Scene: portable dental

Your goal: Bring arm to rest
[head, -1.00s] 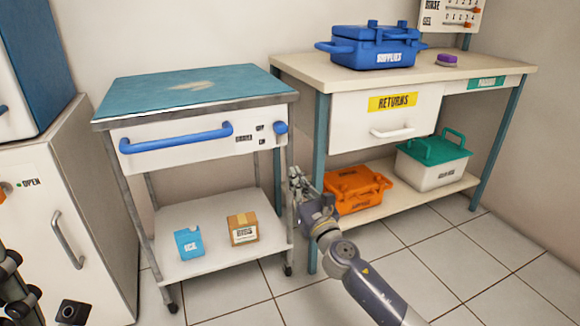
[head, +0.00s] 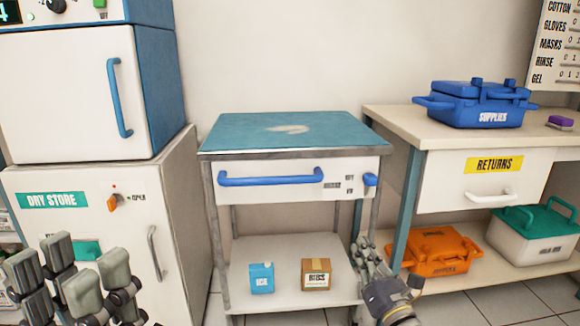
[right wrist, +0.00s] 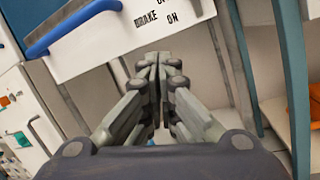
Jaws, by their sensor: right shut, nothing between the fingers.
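My right gripper (head: 368,250) is at the lower middle of the head view, beside the front right leg of the blue-topped cart (head: 240,135). In the right wrist view its fingers (right wrist: 155,65) are together with nothing between them, below the cart's drawer front (right wrist: 110,40). I cannot tell whether it touches the leg. My left gripper (head: 72,272) is at the lower left of the head view, in front of the dry store cabinet (head: 180,215). Its fingers stand apart and I see nothing held. Most of both arms is out of view.
A blue box (head: 264,278) and a cardboard box (head: 316,275) stand on the cart's lower shelf. An orange case (head: 436,250) and a green-lidded bin (head: 530,238) are under the bench (head: 400,122) at right. A blue supplies case (head: 475,105) is on top.

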